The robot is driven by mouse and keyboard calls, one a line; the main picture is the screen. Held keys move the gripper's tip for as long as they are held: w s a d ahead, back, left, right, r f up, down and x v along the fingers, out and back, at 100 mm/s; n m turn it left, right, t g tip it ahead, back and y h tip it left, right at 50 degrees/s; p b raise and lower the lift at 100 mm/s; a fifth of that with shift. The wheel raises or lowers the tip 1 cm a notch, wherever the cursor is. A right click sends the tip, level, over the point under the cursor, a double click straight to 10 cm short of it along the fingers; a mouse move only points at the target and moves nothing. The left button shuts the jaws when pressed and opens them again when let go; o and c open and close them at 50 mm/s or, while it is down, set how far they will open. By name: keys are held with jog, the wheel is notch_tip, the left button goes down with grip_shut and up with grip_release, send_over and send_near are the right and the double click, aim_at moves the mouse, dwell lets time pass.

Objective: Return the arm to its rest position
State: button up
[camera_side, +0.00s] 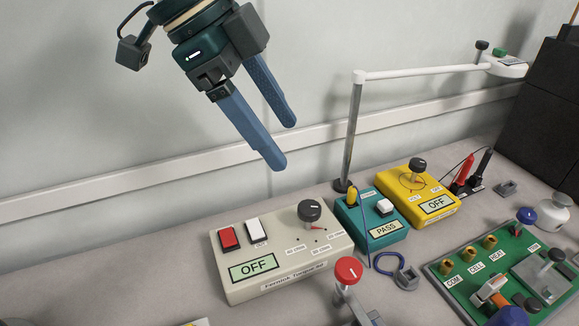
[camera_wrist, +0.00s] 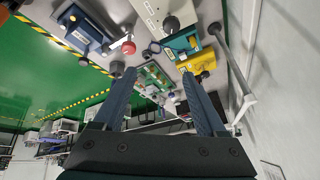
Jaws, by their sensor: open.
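My gripper (camera_side: 281,143) has two blue fingers and hangs high above the bench in the side view, apart from everything. Its fingers are spread with nothing between them. In the wrist view my gripper (camera_wrist: 158,75) also shows open and empty, with the testers beyond the fingertips. A cream tester (camera_side: 285,255) with a display reading OFF sits on the bench below. A teal box (camera_side: 372,232) reading PASS and a yellow meter (camera_side: 412,190) reading OFF stand to its right.
A green board (camera_side: 470,285) with brass terminals lies at the right. A white lamp arm (camera_side: 420,72) on a post (camera_side: 352,140) rises behind the boxes. Red and black probes (camera_side: 464,172) stand by the yellow meter. A red knob (camera_side: 348,270) is at the front. The air around my gripper is clear.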

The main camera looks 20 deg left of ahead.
jog(key=s+a+r+n+t+y, duration=0.1)
jog(key=s+a+r+n+t, duration=0.1)
jog(key=s+a+n, duration=0.35)
jog(key=s+a+r+n+t+y, duration=0.1)
jog(key=s+a+n, duration=0.1)
jog(key=a, duration=0.7)
jog(key=s+a+f+n+y, duration=0.2)
jog(key=s+a+f+n, duration=0.5)
jog(key=f, duration=0.3)
jog(key=shift+s+f+n+y, duration=0.35)
jog(key=shift+s+n, duration=0.3)
jog(key=shift+s, duration=0.25)
